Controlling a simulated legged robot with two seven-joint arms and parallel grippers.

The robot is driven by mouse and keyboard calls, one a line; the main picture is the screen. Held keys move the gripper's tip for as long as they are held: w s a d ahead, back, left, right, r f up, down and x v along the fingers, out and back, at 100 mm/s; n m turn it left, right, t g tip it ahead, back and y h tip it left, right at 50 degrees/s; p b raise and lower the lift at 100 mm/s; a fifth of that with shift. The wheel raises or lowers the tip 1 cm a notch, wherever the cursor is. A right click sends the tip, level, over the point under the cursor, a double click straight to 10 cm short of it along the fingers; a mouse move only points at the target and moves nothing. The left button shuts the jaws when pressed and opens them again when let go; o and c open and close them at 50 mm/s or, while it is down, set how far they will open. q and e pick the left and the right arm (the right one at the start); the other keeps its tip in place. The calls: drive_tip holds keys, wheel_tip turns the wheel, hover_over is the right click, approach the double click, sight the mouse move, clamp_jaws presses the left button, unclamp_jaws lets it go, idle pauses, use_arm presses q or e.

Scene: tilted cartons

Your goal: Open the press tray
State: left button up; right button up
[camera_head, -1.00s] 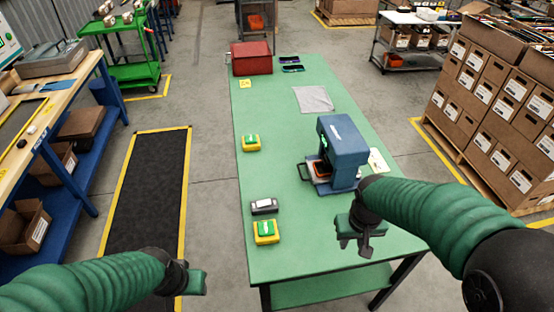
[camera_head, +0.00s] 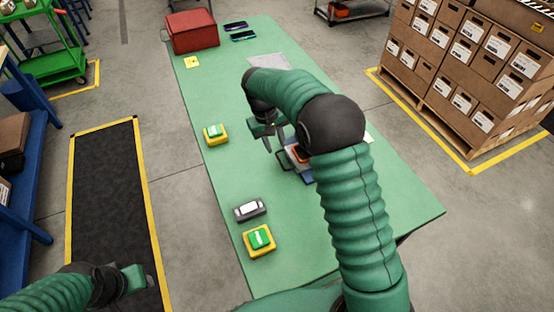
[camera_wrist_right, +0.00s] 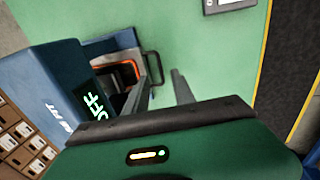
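The blue press (camera_wrist_right: 40,85) stands at the left of the right wrist view, with a lit green display. Its tray (camera_wrist_right: 124,70), with an orange-red part inside, shows at the press front. A dark loop handle (camera_wrist_right: 156,68) sticks out from the tray. In the head view my right arm hides most of the press; a piece of the tray (camera_head: 293,160) shows. My right gripper (camera_head: 270,140) is open, and its two fingers (camera_wrist_right: 160,92) point toward the handle, apparently short of it. My left gripper (camera_head: 138,281) hangs over the floor mat, left of the table; its fingers are unclear.
Stacked cartons (camera_head: 465,60) stand at the right. The table's front right is clear.

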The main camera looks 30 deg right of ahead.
sight(282, 164)
drive_tip(key=d+f, duration=0.1)
drive_tip(key=f, duration=0.2)
drive_tip(key=d+f, duration=0.1)
drive_tip(key=f, duration=0.3)
drive_tip(key=w+d+f, duration=0.1)
drive_tip(key=f, duration=0.3)
drive_tip(key=shift+p, duration=0.4)
drive_tip(key=shift+s+f, duration=0.1)
drive_tip(key=shift+f, duration=0.2)
drive_tip(key=shift+s+a+f, duration=0.1)
drive_tip(key=shift+a, duration=0.2)
drive_tip(key=shift+w+f, duration=0.15)
drive_tip(key=shift+w, duration=0.05)
drive_tip(key=c, duration=0.3)
drive_tip(key=shift+d, duration=0.35)
clamp_jaws()
use_arm(q)
drive_tip(key=shift+w+d+r, duration=0.35)
drive_tip(key=shift+w+d, duration=0.15)
drive_tip(key=shift+w, duration=0.05)
use_arm(e)
drive_tip(key=shift+a, duration=0.1)
